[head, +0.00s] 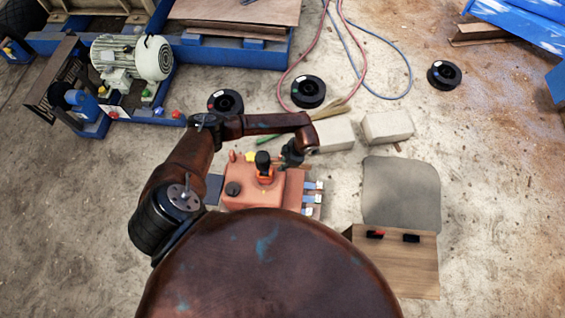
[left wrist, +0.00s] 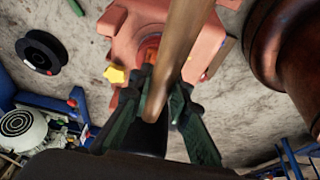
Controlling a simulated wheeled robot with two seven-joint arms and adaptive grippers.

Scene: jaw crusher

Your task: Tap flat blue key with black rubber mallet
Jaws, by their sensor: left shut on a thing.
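My left gripper (head: 293,152) is shut on a wooden handle (left wrist: 185,45), taken as the mallet's; it also shows in the left wrist view (left wrist: 160,100). The handle runs up between the fingers to the top edge there. I cannot make out the mallet's black rubber head. In the head view the gripper is over the back right of the orange-red box (head: 234,201). Small blue keys with pale ends stick out along the box's right side, among them one blue key (head: 311,185) at the back. I cannot tell which is the flat one. My right gripper is not in view.
The box also carries a black-topped lever (head: 263,160) and a yellow knob (left wrist: 113,75). Pale blocks (head: 387,126), a grey mat (head: 402,192) and a wooden board (head: 415,270) lie to the right. Black spools (head: 308,91) and hoses lie behind. A motor (head: 131,58) stands back left.

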